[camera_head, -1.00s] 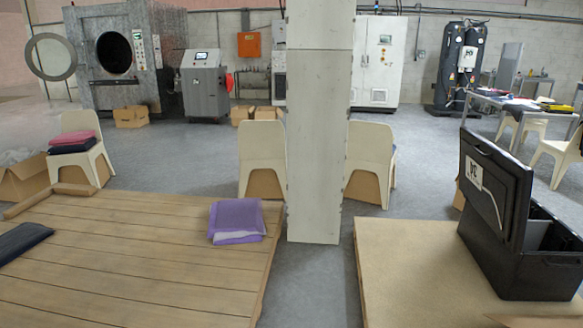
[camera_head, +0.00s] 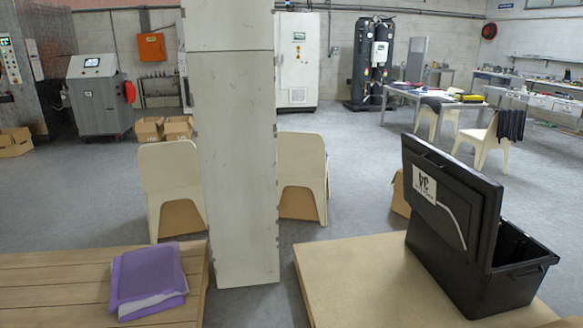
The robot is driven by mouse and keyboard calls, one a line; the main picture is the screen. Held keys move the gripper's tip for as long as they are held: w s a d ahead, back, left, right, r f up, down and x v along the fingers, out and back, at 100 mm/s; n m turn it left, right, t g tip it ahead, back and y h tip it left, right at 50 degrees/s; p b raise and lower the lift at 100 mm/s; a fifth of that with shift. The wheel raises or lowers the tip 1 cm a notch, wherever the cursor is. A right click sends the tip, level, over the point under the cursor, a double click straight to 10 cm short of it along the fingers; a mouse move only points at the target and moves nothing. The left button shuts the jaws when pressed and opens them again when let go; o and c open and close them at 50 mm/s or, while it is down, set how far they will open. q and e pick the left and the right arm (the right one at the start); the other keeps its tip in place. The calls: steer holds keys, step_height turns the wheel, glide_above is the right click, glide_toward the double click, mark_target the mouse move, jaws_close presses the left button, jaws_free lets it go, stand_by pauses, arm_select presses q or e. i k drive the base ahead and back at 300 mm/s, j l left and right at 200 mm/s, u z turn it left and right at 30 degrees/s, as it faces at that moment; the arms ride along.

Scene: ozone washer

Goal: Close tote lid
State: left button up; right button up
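A black tote (camera_head: 476,284) stands on a tan table (camera_head: 348,274) at the right of the head view. Its black lid (camera_head: 452,200) is raised, standing open and tilted up on the left side of the tote, with a white label on its face. The inside of the tote shows only in part behind the lid. Neither of my grippers shows in the view.
A pale pillar (camera_head: 235,150) rises between the tan table and a wooden slatted table (camera_head: 60,290). Folded purple cloths (camera_head: 147,280) lie on the slatted table. Chairs (camera_head: 302,175) stand behind the pillar. Open floor lies behind the tote.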

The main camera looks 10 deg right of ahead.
mark_target(462, 203)
steer(key=i+z, duration=0.2)
steer(key=i, duration=0.25)
steer(key=i+j+z, duration=0.2)
steer(key=i, duration=0.25)
steer(key=i+j+z, duration=0.25)
steer(key=i, duration=0.15)
steer(key=l, duration=0.1)
